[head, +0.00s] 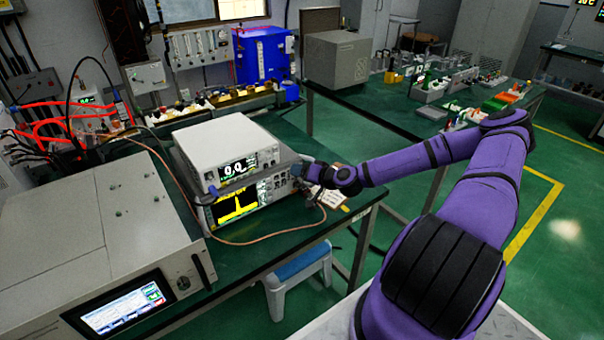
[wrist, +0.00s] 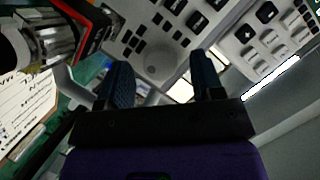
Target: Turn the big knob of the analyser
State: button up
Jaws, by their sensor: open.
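The analyser (head: 237,207) is the lower unit of a two-unit stack on the green table, with a yellow trace on its screen. My gripper (head: 303,172) is at the right end of its front panel in the head view. In the wrist view my gripper (wrist: 160,62) is open, with one dark finger on each side of a pale round shape on the button panel. This shape looks like the big knob (wrist: 158,54). It lies between the fingertips, and I cannot tell whether they touch it. The gripper hides the knob in the head view.
A white instrument (head: 225,145) with a numeric display sits on top of the analyser. A cable (head: 262,241) curves across the table in front. A written sheet (wrist: 25,110) lies below the panel. A large grey unit (head: 90,235) stands to the left.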

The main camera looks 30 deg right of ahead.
jog(key=shift+w, duration=0.1)
jog(key=shift+c, duration=0.4)
jog(key=c, duration=0.9)
jog(key=shift+o, duration=0.3)
jog(key=shift+d+f+m+t+y, duration=0.1)
jog(key=shift+m+t+y, duration=0.3)
jog(key=shift+m, duration=0.65)
jog(key=shift+f+m+t+y, duration=0.15)
jog(key=shift+m+y, duration=0.35)
jog(key=shift+m, duration=0.55)
jog(key=o, duration=0.9)
